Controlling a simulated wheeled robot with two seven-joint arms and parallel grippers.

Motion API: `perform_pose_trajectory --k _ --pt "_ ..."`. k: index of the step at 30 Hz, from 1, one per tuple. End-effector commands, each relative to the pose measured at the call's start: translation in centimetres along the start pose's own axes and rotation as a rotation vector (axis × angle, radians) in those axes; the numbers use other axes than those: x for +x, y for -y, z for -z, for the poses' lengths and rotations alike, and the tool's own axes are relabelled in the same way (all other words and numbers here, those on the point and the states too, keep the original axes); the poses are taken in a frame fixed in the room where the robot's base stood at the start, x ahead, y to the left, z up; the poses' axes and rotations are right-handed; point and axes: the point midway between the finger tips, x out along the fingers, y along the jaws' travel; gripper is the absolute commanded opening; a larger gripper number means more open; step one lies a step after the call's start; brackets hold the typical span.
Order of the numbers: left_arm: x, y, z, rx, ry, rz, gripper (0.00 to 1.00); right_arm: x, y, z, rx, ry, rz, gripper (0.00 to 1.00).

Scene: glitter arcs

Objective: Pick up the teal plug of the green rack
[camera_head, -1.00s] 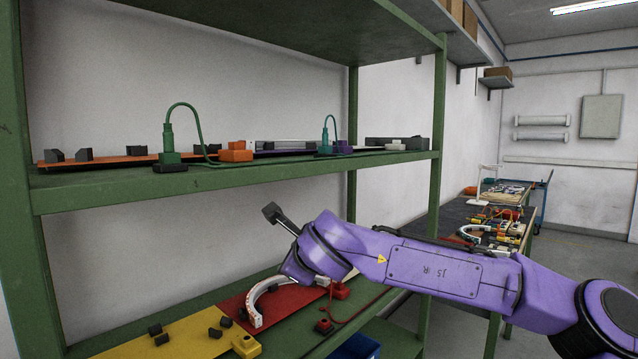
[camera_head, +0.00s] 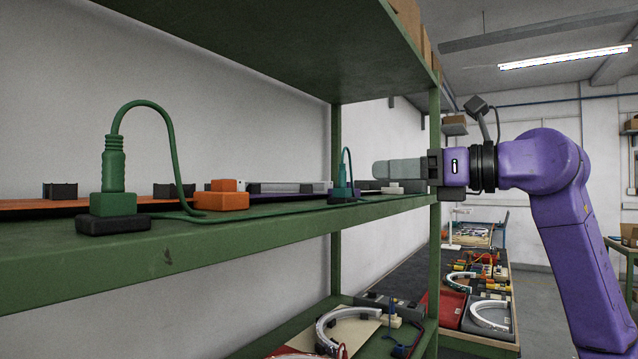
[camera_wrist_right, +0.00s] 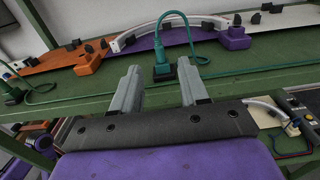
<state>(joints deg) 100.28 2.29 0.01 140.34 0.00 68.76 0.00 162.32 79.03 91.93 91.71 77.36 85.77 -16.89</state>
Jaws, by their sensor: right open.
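The teal plug (camera_head: 343,178) stands upright in a small socket block on the upper shelf of the green rack (camera_head: 270,237), with a teal cord looping from its top. In the right wrist view the teal plug (camera_wrist_right: 161,52) is just beyond my fingertips, between their lines. My right gripper (camera_head: 378,169) is open and empty, at shelf height to the right of the plug. It also shows in the right wrist view (camera_wrist_right: 160,78), apart from the plug. My left gripper is not in view.
A larger green plug (camera_head: 113,165) with a looped cord stands at the left on the same shelf. An orange block (camera_head: 222,197) sits between the plugs, and a purple block (camera_wrist_right: 233,38) is beside the teal one. The shelf above and a green post (camera_head: 434,130) bound the space.

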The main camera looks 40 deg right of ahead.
Motion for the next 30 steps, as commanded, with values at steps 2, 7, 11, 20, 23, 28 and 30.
perform_pose_trajectory --k 2,7,11,20,23,28,30 --pt "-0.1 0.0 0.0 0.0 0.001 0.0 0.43 -0.1 0.1 -0.2 0.006 0.008 -0.007 0.44" --pt "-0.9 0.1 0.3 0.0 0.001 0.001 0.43 2.9 -0.1 -0.4 0.007 0.006 -0.012 0.44" --pt "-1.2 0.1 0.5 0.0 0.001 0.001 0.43 4.8 -0.1 -0.4 0.007 0.007 -0.013 0.44" --pt "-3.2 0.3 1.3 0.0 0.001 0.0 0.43 9.4 0.0 -0.4 0.007 0.006 -0.01 0.44" --pt "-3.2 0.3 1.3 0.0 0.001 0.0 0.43 10.1 0.0 -0.3 0.007 0.008 -0.008 0.44" --pt "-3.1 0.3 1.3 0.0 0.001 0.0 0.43 10.1 0.0 -0.2 0.007 0.009 -0.008 0.44" --pt "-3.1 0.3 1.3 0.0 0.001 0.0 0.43 10.1 0.0 -0.2 0.007 0.009 -0.008 0.28"
